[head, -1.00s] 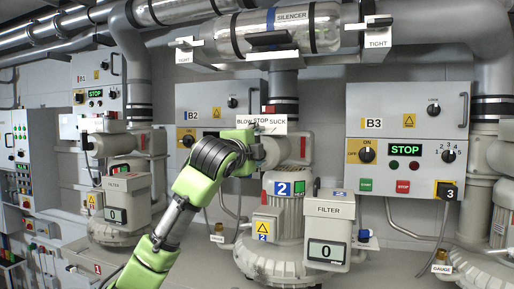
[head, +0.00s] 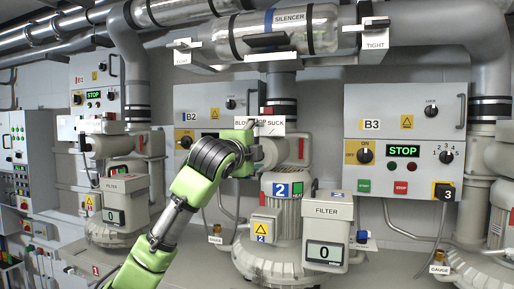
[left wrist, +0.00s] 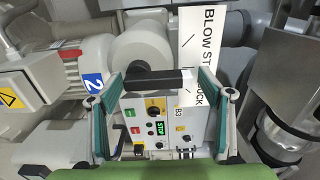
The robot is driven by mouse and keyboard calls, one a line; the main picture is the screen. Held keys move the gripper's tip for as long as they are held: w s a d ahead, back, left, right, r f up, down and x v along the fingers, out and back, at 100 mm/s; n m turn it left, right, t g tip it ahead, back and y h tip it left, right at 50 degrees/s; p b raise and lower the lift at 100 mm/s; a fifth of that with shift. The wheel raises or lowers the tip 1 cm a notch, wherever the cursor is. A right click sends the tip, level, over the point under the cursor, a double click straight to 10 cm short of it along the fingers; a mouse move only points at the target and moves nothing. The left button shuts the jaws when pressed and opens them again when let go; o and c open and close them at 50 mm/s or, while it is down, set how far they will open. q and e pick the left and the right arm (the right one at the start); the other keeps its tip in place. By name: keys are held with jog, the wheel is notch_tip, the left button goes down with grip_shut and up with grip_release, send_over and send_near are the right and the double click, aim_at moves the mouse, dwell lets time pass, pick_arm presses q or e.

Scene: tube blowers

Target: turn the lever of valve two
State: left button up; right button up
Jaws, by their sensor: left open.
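Valve two stands above the blower marked 2 (head: 284,189). Its white BLOW STOP SUCK plate (head: 272,122) is partly covered by my left gripper in the head view and also shows in the left wrist view (left wrist: 200,50). The black lever (left wrist: 155,81) lies across the space between my left fingers in the left wrist view. My left gripper (left wrist: 160,95) is open, with one finger on each side of the lever; contact cannot be told. In the head view the gripper (head: 257,148) is in front of the valve. My right gripper is not in view.
Control box B3 (head: 405,124) is on the wall to the right, and box B2 (head: 213,112) is behind the valve. The silencer (head: 288,32) runs overhead. The filter box (head: 327,230) stands to the right, below the valve.

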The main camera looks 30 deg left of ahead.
pick_arm(q)
jog(key=shift+s, duration=0.1)
jog(key=v, duration=1.1)
jog(key=shift+s+d, duration=0.2)
jog(key=shift+s, duration=0.2)
